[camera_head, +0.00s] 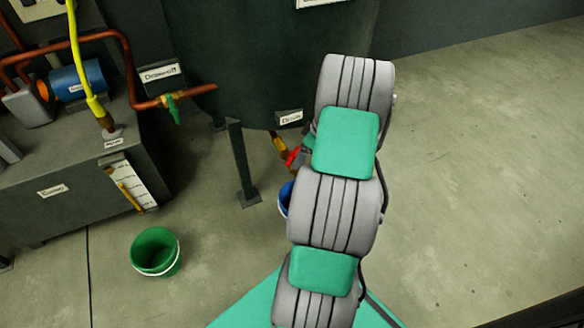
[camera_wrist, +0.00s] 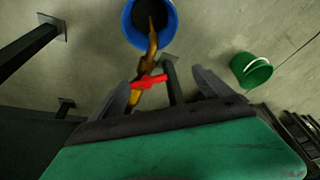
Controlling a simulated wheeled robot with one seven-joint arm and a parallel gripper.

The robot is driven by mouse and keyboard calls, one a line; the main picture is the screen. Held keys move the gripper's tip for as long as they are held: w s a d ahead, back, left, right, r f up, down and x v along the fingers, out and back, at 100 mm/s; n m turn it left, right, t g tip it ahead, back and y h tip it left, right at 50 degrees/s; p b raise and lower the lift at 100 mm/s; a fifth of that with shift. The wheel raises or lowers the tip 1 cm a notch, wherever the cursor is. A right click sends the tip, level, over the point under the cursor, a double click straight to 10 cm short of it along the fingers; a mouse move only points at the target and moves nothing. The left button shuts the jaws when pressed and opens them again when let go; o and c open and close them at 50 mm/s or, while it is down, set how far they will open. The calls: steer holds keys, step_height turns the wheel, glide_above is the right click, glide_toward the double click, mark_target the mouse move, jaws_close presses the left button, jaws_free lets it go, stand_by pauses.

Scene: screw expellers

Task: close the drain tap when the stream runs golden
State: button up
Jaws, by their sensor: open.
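The drain tap has a red handle (camera_head: 292,156) on a short yellow-brown pipe under the dark tank (camera_head: 265,70). In the wrist view the red handle (camera_wrist: 148,79) lies between the fingers of my gripper (camera_wrist: 160,78), nearer the left finger. The fingers are open and I cannot tell whether either touches it. A brown stream (camera_wrist: 153,28) runs from the spout into a blue bucket (camera_wrist: 130,25), whose contents look dark brown. In the head view my arm hides most of the blue bucket (camera_head: 284,197) and the gripper's fingers.
A green bucket (camera_head: 155,252) stands on the floor at left; a green bucket with a white handle (camera_wrist: 251,69) shows in the wrist view. A tank leg (camera_head: 242,165) stands left of the tap. Another green-handled tap (camera_head: 173,108) is higher up. Floor at right is clear.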

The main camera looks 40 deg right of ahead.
mark_target(293, 155)
steer(key=shift+o, duration=0.9)
steer(key=s+d+f+b, duration=0.1)
steer(key=s+d+f, duration=0.2)
steer(key=d+f, duration=0.2)
step_height(293, 155, down, 3)
steer(key=shift+s+d+r+t, duration=0.15)
steer(key=shift+s+d+t, duration=0.05)
steer(key=shift+d+t, duration=0.1)
steer(key=w+a+b, duration=0.1)
steer(key=w, duration=0.2)
steer(key=w+a+f+b, duration=0.1)
steer(key=w+a+b, duration=0.1)
steer(key=w, duration=0.2)
steer(key=w+a+b, duration=0.1)
steer(key=w, duration=0.3)
steer(key=shift+w+a+f+b, duration=0.15)
steer(key=shift+b, duration=0.2)
steer(key=shift+n, duration=0.3)
steer(key=shift+c, duration=0.6)
steer(key=c, duration=1)
